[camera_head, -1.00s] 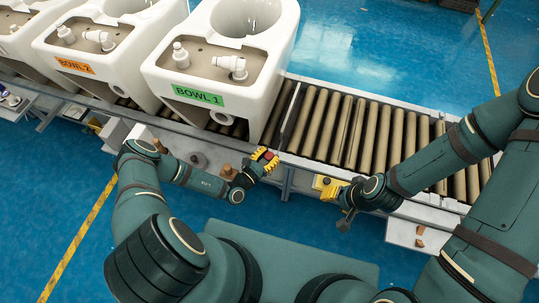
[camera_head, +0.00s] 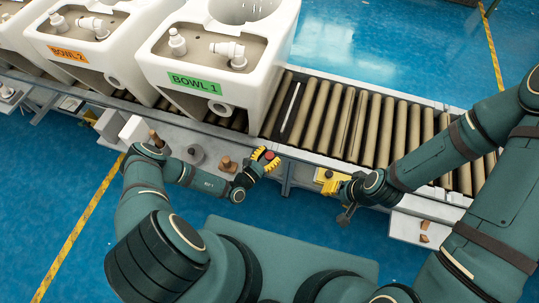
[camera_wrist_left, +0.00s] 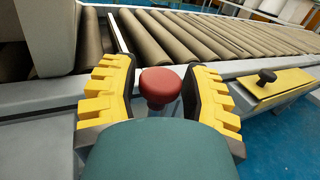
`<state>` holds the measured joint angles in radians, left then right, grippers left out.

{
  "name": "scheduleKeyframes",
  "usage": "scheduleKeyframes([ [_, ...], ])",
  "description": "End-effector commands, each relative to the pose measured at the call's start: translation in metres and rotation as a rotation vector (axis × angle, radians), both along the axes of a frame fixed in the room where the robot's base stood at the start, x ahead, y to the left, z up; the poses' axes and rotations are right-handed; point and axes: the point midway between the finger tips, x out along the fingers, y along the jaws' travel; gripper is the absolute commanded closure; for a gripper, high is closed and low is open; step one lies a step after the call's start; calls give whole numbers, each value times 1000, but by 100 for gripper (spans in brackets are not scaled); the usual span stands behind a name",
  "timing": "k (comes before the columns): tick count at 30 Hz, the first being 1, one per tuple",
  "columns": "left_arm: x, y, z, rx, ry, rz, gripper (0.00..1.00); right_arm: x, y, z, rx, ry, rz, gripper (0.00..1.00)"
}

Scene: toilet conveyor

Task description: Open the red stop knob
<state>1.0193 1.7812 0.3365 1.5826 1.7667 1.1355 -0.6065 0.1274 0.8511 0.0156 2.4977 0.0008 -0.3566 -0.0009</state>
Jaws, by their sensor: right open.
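The red stop knob (camera_wrist_left: 160,87) is a round mushroom head on the near side of the conveyor; it shows as a small red spot in the head view (camera_head: 269,155). My left gripper (camera_head: 264,162) is at the knob, and its yellow-padded fingers (camera_wrist_left: 159,95) stand on both sides of it. The knob's lower part is hidden behind my wrist. My right gripper (camera_head: 337,191) is open at the front edge of the conveyor, to the right.
A yellow plate with a black knob (camera_wrist_left: 268,77) is right of the red knob. The roller conveyor (camera_head: 380,130) runs behind both grippers. Small fittings sit on a grey shelf (camera_head: 212,150).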

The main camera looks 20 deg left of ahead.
Motion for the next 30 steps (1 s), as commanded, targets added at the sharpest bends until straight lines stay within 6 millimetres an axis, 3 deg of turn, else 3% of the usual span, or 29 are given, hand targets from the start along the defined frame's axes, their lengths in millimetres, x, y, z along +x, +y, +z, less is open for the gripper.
scheduleKeyframes([
  [14,-8,4,-1,0,2,0,33,0,0,0,0,0,0,53],
  [30,-95,44,0,1,2,1,33,0,0,0,0,0,0,53],
])
